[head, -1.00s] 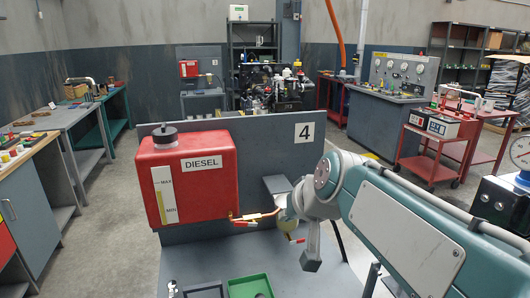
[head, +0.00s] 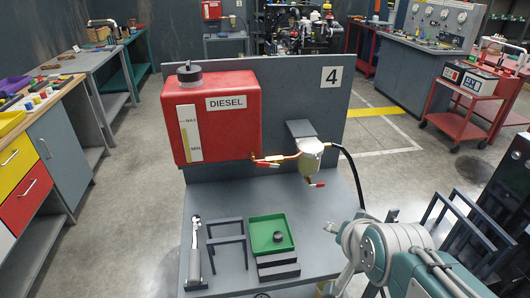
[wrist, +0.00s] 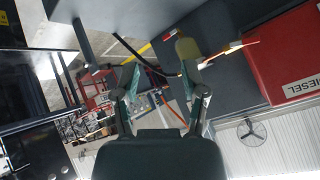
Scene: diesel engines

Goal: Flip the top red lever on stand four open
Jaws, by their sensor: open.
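Stand four (head: 332,110) carries a red diesel tank (head: 222,120), with a copper pipe running right from its base to a pale fuel filter (head: 311,155). The top red lever (head: 267,163) lies along this pipe, just below the tank's right corner. A second red lever (head: 316,185) sits under the filter. My gripper (head: 332,258) is in front and to the right of the filter, lower in the picture, apart from both levers. In the wrist view my gripper (wrist: 165,90) is open with nothing between its fingers; the top lever (wrist: 234,46) shows at upper right, beyond the fingers.
The stand's shelf holds a green tray (head: 286,240), dark brackets (head: 226,240) and a wrench (head: 194,250). A black hose (head: 352,170) curves down right of the filter. A red cart (head: 470,110) stands farther right. The space before the filter is clear.

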